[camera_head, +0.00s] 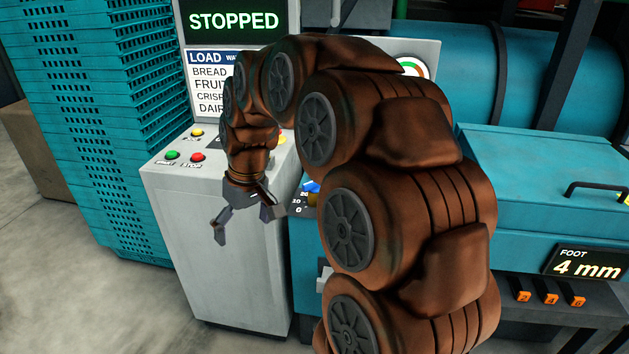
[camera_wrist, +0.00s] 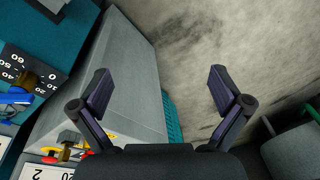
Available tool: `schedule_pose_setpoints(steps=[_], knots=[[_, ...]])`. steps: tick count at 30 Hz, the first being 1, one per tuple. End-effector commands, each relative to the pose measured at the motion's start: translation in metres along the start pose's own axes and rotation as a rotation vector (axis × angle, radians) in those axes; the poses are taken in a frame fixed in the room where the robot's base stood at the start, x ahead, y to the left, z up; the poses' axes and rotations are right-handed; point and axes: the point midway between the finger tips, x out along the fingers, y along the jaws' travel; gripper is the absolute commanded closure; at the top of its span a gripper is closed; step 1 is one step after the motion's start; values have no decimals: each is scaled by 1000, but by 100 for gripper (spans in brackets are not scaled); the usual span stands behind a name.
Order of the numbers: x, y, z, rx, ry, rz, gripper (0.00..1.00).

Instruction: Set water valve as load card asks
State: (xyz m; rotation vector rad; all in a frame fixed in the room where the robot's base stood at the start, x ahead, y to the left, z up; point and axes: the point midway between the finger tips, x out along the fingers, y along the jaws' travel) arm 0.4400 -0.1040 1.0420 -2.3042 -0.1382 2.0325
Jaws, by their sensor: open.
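The water valve has a blue handle (camera_head: 311,186) beside a dark scale plate (camera_head: 298,204) marked 20, 10 and 0, right of the grey console. My arm hides part of it. In the wrist view the blue handle (camera_wrist: 16,99) and scale show upside down at the left edge; I cannot tell the exact setting. The load card (camera_head: 208,85) lists bread, fruit, crisp and dairy; my arm hides its right side with the water values. My gripper (camera_head: 243,226) is open and empty, in front of the console and left of the valve. It also shows in the wrist view (camera_wrist: 160,85).
The console (camera_head: 215,260) carries a green button (camera_head: 172,155), a red button (camera_head: 197,157) and a yellow one (camera_head: 197,133). A screen (camera_head: 233,21) reads STOPPED. Stacked teal crates (camera_head: 95,120) stand left. A foot display (camera_head: 587,265) reads 4 mm. Floor at front left is clear.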

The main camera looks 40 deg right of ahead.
Motion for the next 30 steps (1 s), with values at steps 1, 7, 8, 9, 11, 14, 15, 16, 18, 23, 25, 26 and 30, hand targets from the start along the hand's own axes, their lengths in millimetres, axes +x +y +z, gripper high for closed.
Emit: schedule_pose_setpoints(steps=[1, 7, 8, 9, 11, 14, 15, 16, 18, 23, 25, 26, 30], knots=[[2, 18, -16, 12, 20, -2, 0], [1, 98, -68, 46, 113, 15, 0], [2, 112, -74, 54, 125, 19, 0], [2, 131, -81, 63, 144, 27, 0], [2, 160, -90, 77, 168, 41, 0], [3, 210, -100, 104, 206, 68, 0], [5, 230, -102, 114, 219, 79, 0], [5, 244, -103, 122, 228, 89, 0], [6, 272, -103, 137, 245, 108, 0], [7, 318, -100, 161, 269, 144, 0], [7, 328, -99, 166, 273, 152, 0], [7, 330, -98, 167, 274, 155, 0], [11, 336, -99, 168, 275, 158, 0]])
